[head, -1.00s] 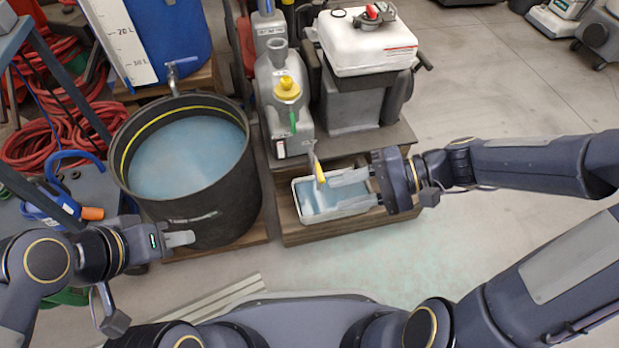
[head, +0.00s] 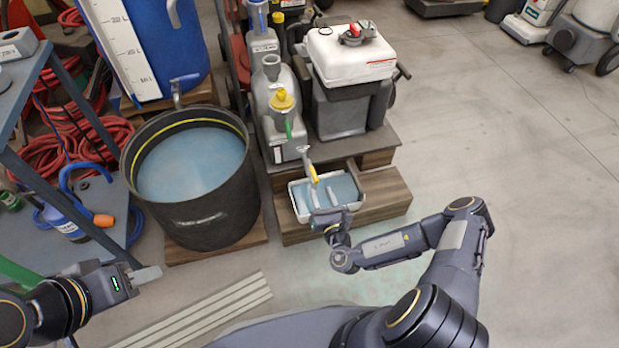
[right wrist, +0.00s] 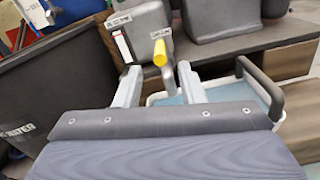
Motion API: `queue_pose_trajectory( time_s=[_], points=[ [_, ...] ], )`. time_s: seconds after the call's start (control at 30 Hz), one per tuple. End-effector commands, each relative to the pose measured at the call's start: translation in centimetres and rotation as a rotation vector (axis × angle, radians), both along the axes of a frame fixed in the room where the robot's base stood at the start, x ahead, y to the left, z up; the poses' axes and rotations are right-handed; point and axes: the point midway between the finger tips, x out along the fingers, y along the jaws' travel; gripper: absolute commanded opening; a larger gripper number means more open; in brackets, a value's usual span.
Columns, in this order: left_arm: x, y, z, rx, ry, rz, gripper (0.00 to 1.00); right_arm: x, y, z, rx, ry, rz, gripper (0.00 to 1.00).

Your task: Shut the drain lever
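The drain lever, a small yellow handle (head: 313,173), sits on a grey pipe stub in front of the grey machine. It also shows in the right wrist view (right wrist: 160,52) as a yellow end pointing towards the camera. My right gripper (head: 322,193) is open just in front of it, over the tray. In the right wrist view the fingers of my right gripper (right wrist: 160,84) stand apart, one on each side of the lever, with no clear contact. My left gripper (head: 148,274) is away at lower left, below the black tub; its finger gap cannot be made out.
A white-rimmed tray (head: 297,207) with bluish liquid stands below the lever on a wooden step (head: 385,204). A black tub (head: 205,220) of bluish liquid stands left. A grey jug (head: 272,100) and white tank (head: 350,55) stand behind.

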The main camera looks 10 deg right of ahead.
Motion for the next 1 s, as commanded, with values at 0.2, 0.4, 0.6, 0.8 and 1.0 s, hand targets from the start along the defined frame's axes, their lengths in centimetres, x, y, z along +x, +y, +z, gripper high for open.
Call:
queue_pose_trajectory(
  time_s=[0.2,0.4,0.6,0.8,1.0],
  points=[
    [0.0,0.0,-1.5,0.0,0.0,0.0,0.36,2.8,0.1,-0.4,0.0,-0.001,-0.003,0.36],
    [0.0,0.0,-2.7,0.0,0.0,0.0,0.36,5.9,0.2,-0.4,0.001,-0.001,0.0,0.36],
    [0.0,0.0,-3.2,0.0,0.0,0.0,0.36,7.5,0.3,-0.1,0.001,0.0,0.0,0.36],
    [0.0,0.0,-3.1,0.0,0.0,0.0,0.36,7.6,0.3,0.0,0.001,0.0,0.0,0.36],
    [0.0,0.0,-3.1,0.0,0.0,0.0,0.36,7.6,0.3,0.0,0.001,0.0,0.0,0.19]
  ],
)
